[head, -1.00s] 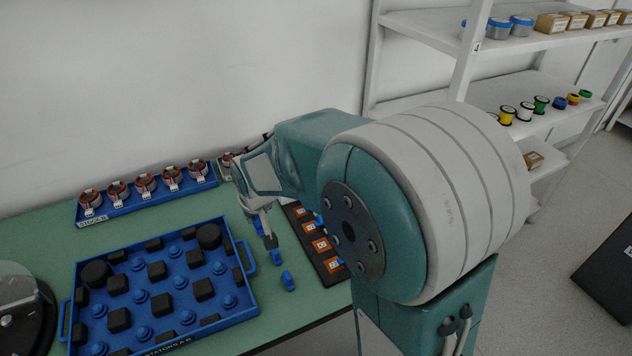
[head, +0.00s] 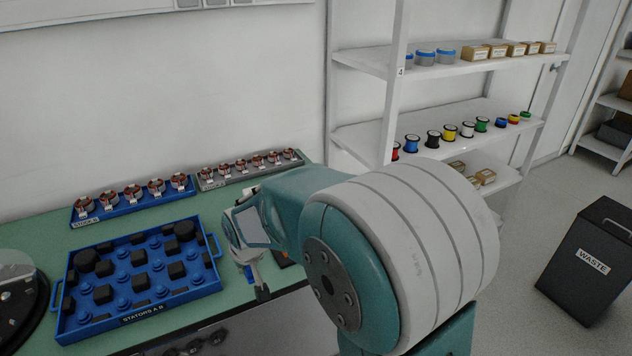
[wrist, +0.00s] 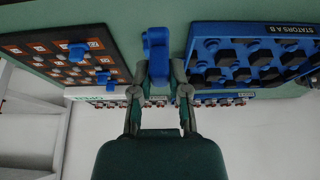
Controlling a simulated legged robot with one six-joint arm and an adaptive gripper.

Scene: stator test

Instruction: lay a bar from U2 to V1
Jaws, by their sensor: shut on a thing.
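In the wrist view my gripper (wrist: 160,72) is shut on a blue bar (wrist: 157,48), which stands out beyond the fingertips. In the head view my gripper (head: 261,290) is over the front part of the green table, right of the blue tray. The dark board (wrist: 35,48) with orange-marked terminals shows at the left of the wrist view. Blue bars (wrist: 77,52) (wrist: 104,78) sit on it. I cannot read its terminal labels. In the head view my arm hides most of this board.
A blue tray (head: 132,319) labelled STATORS A B holds black blocks and blue pegs. Behind it stand a blue rack (head: 130,207) and a grey rack (head: 250,172) of copper-wound parts. Shelves and a black waste bin (head: 590,265) are at the right.

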